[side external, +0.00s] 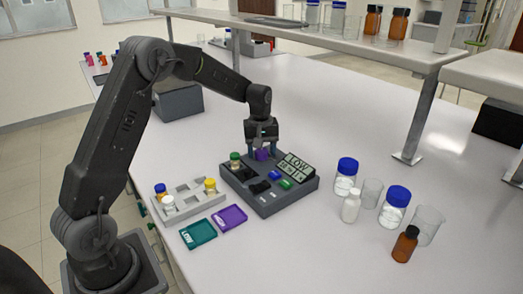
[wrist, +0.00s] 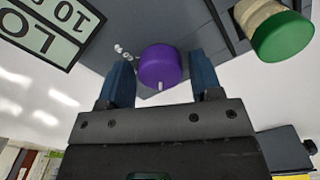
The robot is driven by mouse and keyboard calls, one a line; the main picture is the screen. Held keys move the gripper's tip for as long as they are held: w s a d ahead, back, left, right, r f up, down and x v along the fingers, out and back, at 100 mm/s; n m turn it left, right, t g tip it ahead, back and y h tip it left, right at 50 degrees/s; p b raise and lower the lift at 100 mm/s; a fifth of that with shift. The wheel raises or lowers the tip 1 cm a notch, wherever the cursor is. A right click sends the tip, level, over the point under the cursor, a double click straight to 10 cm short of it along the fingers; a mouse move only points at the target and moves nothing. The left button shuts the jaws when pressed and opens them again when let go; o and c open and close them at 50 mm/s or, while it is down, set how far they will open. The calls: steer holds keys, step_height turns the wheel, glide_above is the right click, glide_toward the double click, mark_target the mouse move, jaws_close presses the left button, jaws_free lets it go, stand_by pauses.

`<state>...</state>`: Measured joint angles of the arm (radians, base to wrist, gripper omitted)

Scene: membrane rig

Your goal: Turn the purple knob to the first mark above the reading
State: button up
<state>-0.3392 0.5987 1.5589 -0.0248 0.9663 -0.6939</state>
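The purple knob (wrist: 160,66) is on the dark grey rig (side external: 268,205), with a short white pointer line on its side facing my gripper in the wrist view. Small pale marks show on the panel just left of it; I cannot read them all. My gripper (wrist: 163,85) has one blue finger on each side of the knob, with a narrow gap visible at both sides. In the side view the gripper (side external: 262,153) points down over the knob (side external: 262,155), which is partly hidden.
A green-capped vial (side external: 235,160) stands in the rig close to my gripper. Blue and green buttons are in front. A grey rack (side external: 188,203) with vials, a teal card (side external: 198,234) and a purple card (side external: 230,217) lie left. Bottles and beakers stand right.

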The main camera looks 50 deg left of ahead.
mark_target(260, 152)
steer(key=shift+o, duration=0.8)
step_height(260, 152, up, 14)
steer(key=shift+s, duration=0.2)
steer(key=shift+a+f, duration=0.1)
steer(key=s+d+r+m+t, duration=0.1)
steer(key=s+d+r+m, duration=0.2)
steer(key=s+d, duration=0.35)
steer(key=s+d+r+m+t, duration=0.2)
steer(key=s+d+r+m, duration=0.1)
steer(key=s+d, duration=0.3)
steer(key=s+d+f+m+t, duration=0.1)
steer(key=s+d+f+m, duration=0.1)
steer(key=s, duration=0.5)
steer(key=s+d+f+m+t, duration=0.1)
steer(key=s+d+f+m, duration=0.1)
steer(key=s, duration=0.5)
steer(key=shift+s+f+m, duration=0.35)
steer(key=shift+f+m, duration=0.15)
steer(key=shift+m, duration=0.5)
